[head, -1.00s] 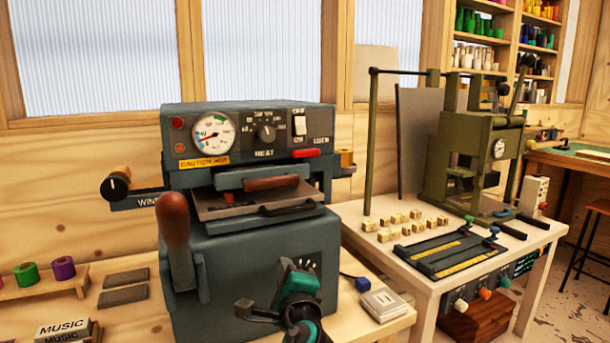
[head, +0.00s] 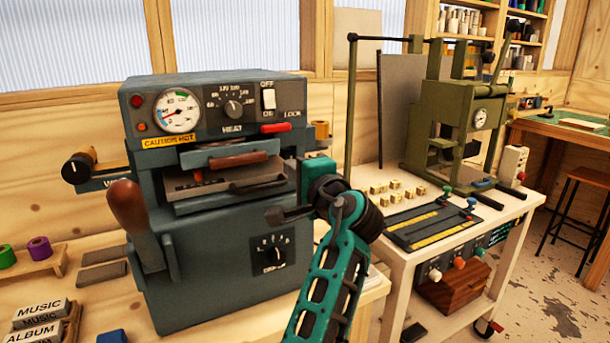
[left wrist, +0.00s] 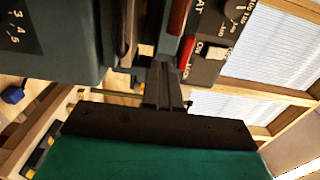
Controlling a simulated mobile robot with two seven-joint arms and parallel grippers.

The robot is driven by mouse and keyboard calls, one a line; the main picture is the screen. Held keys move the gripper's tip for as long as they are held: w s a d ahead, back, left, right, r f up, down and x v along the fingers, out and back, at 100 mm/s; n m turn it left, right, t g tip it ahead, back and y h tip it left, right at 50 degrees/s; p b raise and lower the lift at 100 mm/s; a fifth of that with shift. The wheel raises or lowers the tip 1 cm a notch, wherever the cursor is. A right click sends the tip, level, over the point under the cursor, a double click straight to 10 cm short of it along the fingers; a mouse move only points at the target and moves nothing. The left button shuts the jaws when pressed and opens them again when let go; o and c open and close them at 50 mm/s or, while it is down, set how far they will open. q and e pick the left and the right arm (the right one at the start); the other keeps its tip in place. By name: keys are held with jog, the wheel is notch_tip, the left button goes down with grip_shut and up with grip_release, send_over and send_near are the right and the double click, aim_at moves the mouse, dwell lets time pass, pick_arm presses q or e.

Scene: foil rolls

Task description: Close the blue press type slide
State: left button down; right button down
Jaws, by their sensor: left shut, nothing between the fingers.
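The blue press (head: 215,245) is a blue-grey machine in the centre-left of the head view, with a gauge and heat dial. Its type slide (head: 215,192) is a flat metal tray sticking out of the front opening, with a dark bar handle (head: 260,185). My teal left gripper (head: 303,170) is at the right of the slide, at about its height, pointing left. In the left wrist view the fingers (left wrist: 165,85) are together with nothing between them. Contact with the slide cannot be told. My right gripper is not in view.
A brown-handled lever (head: 127,205) stands at the press's left front. A brown grip (head: 238,160) sits above the slide, and a red lever (head: 275,128) on the panel. A green press (head: 465,135) stands on the white table to the right.

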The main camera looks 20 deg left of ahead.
aim_at(274, 154)
pick_arm(q)
jog(key=x, duration=0.7)
jog(key=shift+w, duration=0.1)
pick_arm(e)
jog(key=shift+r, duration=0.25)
